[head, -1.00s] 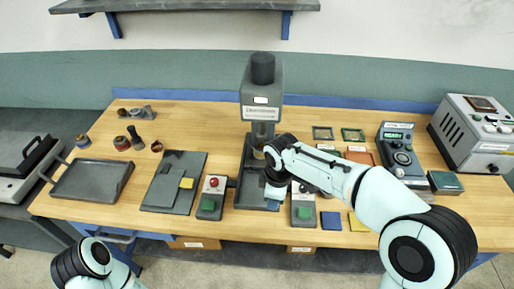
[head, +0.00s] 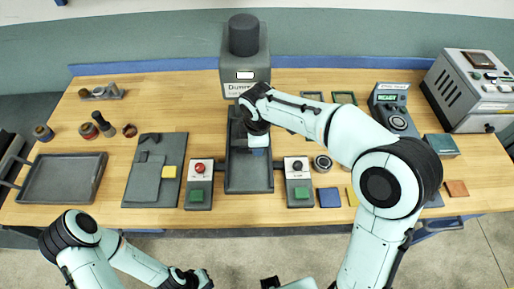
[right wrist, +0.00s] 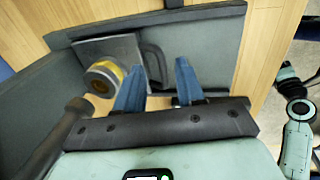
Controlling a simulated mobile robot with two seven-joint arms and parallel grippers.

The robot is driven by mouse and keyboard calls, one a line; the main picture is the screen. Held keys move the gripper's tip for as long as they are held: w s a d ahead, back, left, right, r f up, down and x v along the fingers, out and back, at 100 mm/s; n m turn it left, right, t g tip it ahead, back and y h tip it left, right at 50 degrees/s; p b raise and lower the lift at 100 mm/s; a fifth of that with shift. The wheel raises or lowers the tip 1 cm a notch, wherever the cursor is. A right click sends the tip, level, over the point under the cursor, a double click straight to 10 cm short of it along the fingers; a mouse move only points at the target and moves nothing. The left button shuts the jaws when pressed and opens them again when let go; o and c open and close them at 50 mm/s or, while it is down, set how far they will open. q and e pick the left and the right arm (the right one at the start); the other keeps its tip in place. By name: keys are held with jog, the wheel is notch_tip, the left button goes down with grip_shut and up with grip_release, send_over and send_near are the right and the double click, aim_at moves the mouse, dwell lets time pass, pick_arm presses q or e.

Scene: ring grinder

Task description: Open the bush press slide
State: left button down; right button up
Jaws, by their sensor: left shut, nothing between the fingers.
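The bush press (head: 243,62) stands at the middle of the bench, its grey base (head: 249,183) reaching toward me. In the right wrist view the slide plate (right wrist: 107,48) lies on the base, with a dark looped handle (right wrist: 155,62) and a yellow-rimmed round part (right wrist: 103,78) beside it. My right gripper (head: 258,148) hangs over the base. In the right wrist view its blue fingers (right wrist: 158,85) are apart, with the handle's end between or just beyond them; contact cannot be told. My left gripper (head: 192,279) is shut and empty at the bottom edge, off the bench.
A meter (head: 394,110) and a large grey machine (head: 475,90) stand right.

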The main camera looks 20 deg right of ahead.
pick_arm(q)
jog(key=shift+s+f, duration=0.1)
jog(key=shift+f, duration=0.05)
pick_arm(e)
jog(key=shift+w+f, duration=0.2)
jog(key=shift+f, duration=0.8)
jog(key=shift+w+f, duration=0.15)
jog(key=shift+f, duration=0.8)
